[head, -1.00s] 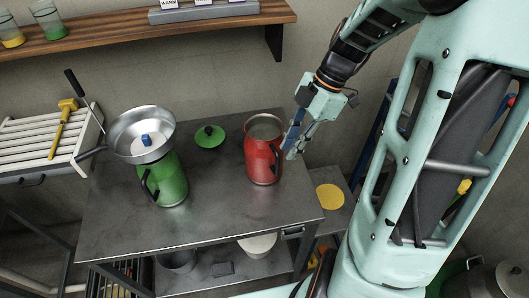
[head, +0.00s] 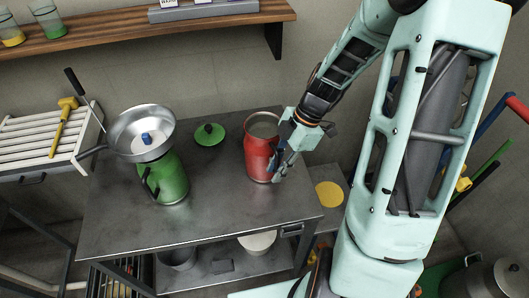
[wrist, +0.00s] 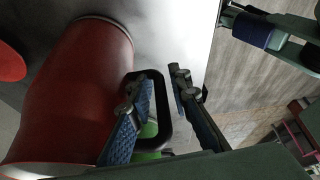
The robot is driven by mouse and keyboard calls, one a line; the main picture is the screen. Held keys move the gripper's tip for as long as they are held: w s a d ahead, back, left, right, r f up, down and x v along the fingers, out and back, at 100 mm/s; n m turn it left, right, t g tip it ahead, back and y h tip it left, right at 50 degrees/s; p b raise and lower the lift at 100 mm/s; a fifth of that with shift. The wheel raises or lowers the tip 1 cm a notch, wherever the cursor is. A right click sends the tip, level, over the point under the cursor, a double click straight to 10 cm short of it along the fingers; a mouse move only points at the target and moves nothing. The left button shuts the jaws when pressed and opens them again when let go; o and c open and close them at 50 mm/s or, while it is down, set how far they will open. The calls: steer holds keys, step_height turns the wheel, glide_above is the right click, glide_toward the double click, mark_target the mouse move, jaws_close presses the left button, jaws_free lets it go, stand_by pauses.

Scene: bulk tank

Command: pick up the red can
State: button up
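The red can (head: 258,158) stands upright and open-topped at the right end of the metal table. In the wrist view the can (wrist: 75,95) fills the left side, with its black loop handle (wrist: 164,100) facing my gripper. My gripper (head: 277,166) is at the can's right side. In the wrist view my gripper (wrist: 158,95) is open. One finger overlaps the handle's loop on the can side and the other is outside it, so the handle's outer bar shows between them. I cannot tell whether either finger touches it. The handle is mostly hidden in the head view.
A green can (head: 170,178) with a metal funnel (head: 115,130) on top stands left on the table (head: 225,205). A green lid (head: 209,136) lies behind, between the cans. A wooden shelf (head: 120,38) runs above. The table's front middle is clear.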

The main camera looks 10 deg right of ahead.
jaws_close()
steer(key=shift+w+r, duration=0.1)
steer(key=shift+r, duration=0.15)
stand_by(0.4)
